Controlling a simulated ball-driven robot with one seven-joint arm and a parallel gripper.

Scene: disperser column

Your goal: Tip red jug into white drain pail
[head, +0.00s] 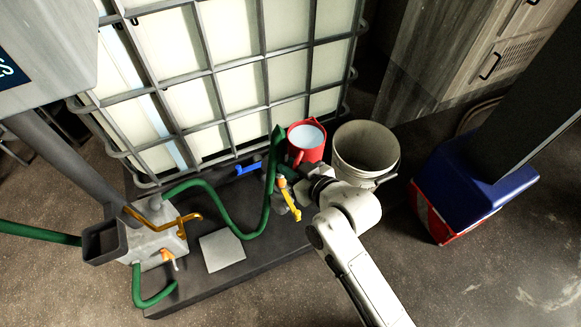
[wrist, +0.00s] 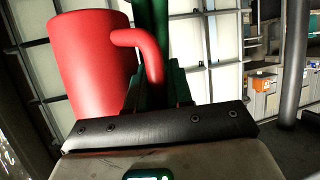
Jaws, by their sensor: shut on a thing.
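The red jug (head: 304,153) is beside the white drain pail (head: 349,160), on its left, against the caged tank. The jug's mouth faces up and shows a pale bluish surface inside. The pail stands upright and looks empty, though part of its floor is shaded. My gripper (head: 298,174) is at the near side of the jug, its fingers partly hidden by the wrist. In the wrist view the red jug (wrist: 92,62) fills the left, leaning slightly, and my gripper (wrist: 155,88) is shut on its handle. The pail is out of the wrist view.
The caged white tank (head: 235,85) stands behind. A green hose (head: 222,215) and yellow valve handle (head: 290,203) are close left of my wrist. A grey box (head: 157,242) stands at left, and a blue-and-red base (head: 465,192) at right.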

